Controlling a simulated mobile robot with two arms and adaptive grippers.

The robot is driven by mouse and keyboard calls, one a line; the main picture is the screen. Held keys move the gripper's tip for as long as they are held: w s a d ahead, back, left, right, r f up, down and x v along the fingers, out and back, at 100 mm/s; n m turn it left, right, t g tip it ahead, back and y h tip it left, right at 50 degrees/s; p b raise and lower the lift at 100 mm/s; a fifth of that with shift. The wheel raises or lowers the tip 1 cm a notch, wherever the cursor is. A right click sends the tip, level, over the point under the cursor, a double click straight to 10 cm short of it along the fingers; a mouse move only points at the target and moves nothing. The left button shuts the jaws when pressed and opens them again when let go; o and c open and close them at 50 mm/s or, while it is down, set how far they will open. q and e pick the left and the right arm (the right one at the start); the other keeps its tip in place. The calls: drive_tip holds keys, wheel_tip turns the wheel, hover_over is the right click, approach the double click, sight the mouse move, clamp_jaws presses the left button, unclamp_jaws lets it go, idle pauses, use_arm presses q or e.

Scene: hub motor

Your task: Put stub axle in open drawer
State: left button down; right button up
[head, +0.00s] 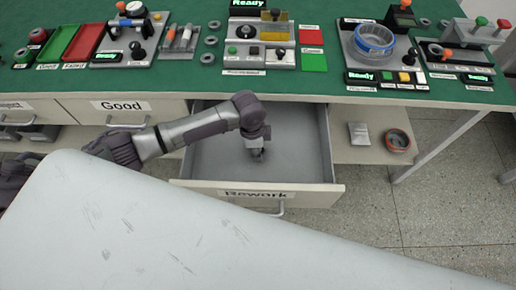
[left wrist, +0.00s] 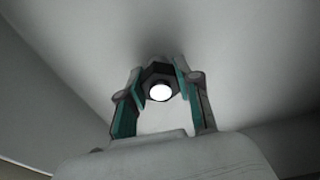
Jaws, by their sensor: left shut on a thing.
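The open drawer, labelled Rework (head: 307,188), is pulled out below the bench and shows a bare grey floor. My left gripper (head: 257,155) reaches down into the drawer space from above. In the left wrist view its two fingers (left wrist: 160,90) are shut on the stub axle (left wrist: 160,91), a small dark part with a bright round end. In the head view the axle is tiny and mostly hidden by the gripper. I cannot tell whether it touches the drawer floor. My right gripper does not show.
The green-topped bench (head: 190,80) carries several fixtures with Ready displays and red and green trays. The drawer labelled Good (head: 122,105) is closed to the left. A shelf (head: 350,152) at right holds a small grey box and a round reddish part (head: 397,140).

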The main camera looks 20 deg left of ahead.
use_arm(q)
drive_tip(key=c, duration=0.8)
unclamp_jaws()
drive_tip(key=r, duration=0.4)
drive_tip(key=a+r, duration=0.1)
drive_tip(key=r, duration=0.3)
drive_tip(key=r+p, duration=0.1)
drive_tip(key=r, duration=0.3)
drive_tip(key=shift+s+a, duration=0.2)
drive_tip(key=shift+a, duration=0.05)
drive_tip(key=shift+r, duration=0.15)
